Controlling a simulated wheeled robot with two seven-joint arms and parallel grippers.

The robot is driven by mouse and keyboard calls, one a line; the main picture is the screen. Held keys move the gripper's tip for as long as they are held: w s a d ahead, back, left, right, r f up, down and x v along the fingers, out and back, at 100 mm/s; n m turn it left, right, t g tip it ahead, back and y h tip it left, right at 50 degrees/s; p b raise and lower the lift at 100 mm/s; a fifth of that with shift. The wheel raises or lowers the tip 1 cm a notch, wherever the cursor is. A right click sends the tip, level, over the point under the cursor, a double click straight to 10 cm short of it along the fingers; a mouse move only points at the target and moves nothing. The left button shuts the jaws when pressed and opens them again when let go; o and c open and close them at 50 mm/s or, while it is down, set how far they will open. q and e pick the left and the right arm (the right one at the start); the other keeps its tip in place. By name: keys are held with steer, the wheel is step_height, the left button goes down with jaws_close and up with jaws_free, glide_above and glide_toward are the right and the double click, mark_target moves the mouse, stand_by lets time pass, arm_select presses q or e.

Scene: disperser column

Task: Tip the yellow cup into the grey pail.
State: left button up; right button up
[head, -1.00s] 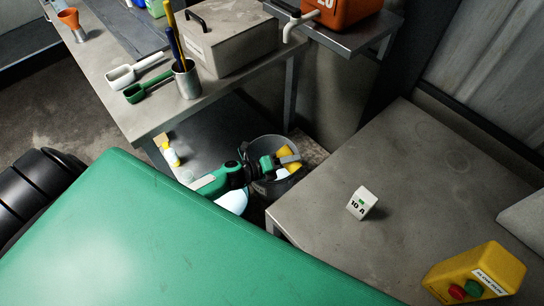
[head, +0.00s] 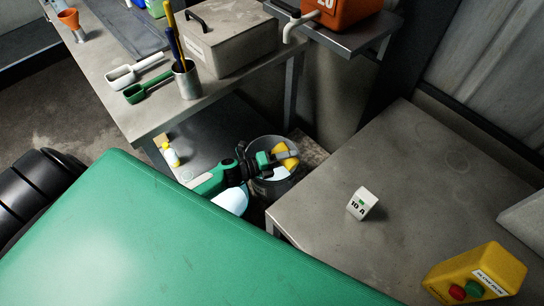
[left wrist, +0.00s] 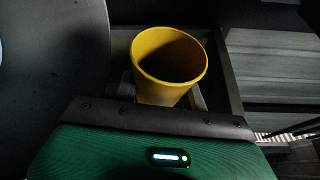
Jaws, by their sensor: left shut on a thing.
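The grey pail (head: 273,188) stands low between the left bench and the right table in the head view. My left gripper (head: 286,156) is over the pail's opening and shut on the yellow cup (head: 290,164). In the head view the fingers and the pail's rim area leave only part of the cup showing, and it looks tilted. In the left wrist view the cup (left wrist: 168,65) shows its round mouth and a dark inside; I cannot tell whether anything is in it. A pale patch shows inside the pail. My right gripper is not in view.
The left bench (head: 150,118) carries a metal holder (head: 187,82) with rods, scoops and a grey box (head: 230,40). The right table (head: 330,225) bears a small white block (head: 362,204) and a yellow button box (head: 474,275). A small yellow-and-white bottle (head: 171,155) lies below the bench.

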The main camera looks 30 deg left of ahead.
arm_select(q)
steer(key=shift+w+a, duration=0.1)
steer(key=shift+a, duration=0.1)
steer(key=shift+n, duration=0.4)
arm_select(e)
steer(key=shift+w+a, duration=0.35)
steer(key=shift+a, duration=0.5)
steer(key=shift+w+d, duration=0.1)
arm_select(q)
steer(key=shift+a+f+n+t+b, duration=0.2)
steer(key=shift+n+t+b, duration=0.1)
steer(key=shift+n+b, duration=0.1)
steer(key=shift+f, duration=0.1)
steer(key=shift+n+h, duration=0.4)
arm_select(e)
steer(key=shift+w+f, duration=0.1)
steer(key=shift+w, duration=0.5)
arm_select(q)
steer(key=shift+w+a+r, duration=0.1)
steer(key=shift+r, duration=0.1)
